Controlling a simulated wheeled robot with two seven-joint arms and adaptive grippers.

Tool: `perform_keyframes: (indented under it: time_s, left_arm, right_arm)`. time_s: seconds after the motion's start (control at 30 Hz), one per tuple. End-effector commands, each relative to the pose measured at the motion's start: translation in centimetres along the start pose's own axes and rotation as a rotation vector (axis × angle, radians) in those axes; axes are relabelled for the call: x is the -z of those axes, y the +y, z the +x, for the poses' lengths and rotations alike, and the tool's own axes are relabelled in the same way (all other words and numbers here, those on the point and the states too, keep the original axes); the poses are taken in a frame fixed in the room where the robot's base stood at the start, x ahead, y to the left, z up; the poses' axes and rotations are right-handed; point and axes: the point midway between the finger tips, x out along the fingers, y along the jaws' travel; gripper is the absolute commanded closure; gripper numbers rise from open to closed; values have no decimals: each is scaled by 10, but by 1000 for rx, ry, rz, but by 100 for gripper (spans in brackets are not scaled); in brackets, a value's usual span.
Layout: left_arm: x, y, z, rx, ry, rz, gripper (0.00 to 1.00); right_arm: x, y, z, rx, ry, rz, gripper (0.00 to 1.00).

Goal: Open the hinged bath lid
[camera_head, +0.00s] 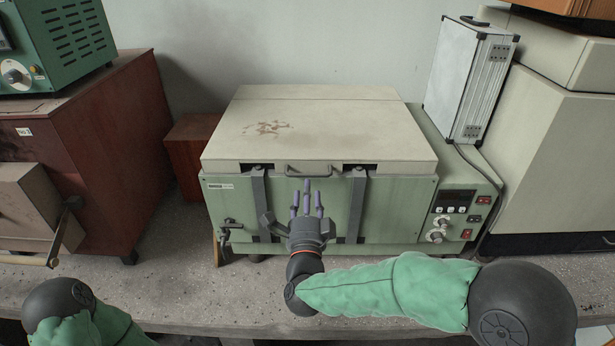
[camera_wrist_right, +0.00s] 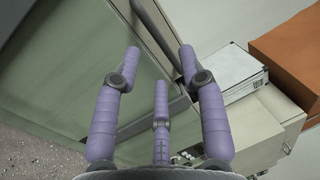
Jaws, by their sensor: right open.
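The green bath (camera_head: 310,210) stands on the bench with its cream lid (camera_head: 330,125) lying shut on top. A grey handle (camera_head: 308,169) sits at the middle of the lid's front edge. My right gripper (camera_head: 307,190) is in front of the bath, its purple fingers pointing up just below the handle. In the right wrist view the fingers (camera_wrist_right: 160,70) are spread with nothing between them, and a dark bar, probably the handle, passes beyond them. Whether a finger touches the handle I cannot tell. My left arm shows at the lower left, but its gripper is out of view.
A control panel (camera_head: 454,215) is on the bath's right side. A silver case (camera_head: 468,80) stands at the back right, beside a large cream machine (camera_head: 555,140). A red-brown cabinet (camera_head: 100,160) is at left. The bench front (camera_head: 160,290) is mostly clear.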

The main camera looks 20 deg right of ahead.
Motion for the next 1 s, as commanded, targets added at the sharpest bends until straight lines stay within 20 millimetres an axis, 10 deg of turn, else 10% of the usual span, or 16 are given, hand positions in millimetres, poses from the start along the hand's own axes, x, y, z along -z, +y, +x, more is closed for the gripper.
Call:
perform_keyframes:
  time_s: [0.4,0.8,1.0]
  left_arm:
    - [0,-2,7,0,0,0,60]
    - [0,-2,7,0,0,0,60]
    - [0,-2,7,0,0,0,60]
  right_arm:
    - [0,1,59,-2,0,-1,58]
    - [0,0,65,-1,-2,-2,58]
    - [0,1,65,-1,-2,-2,100]
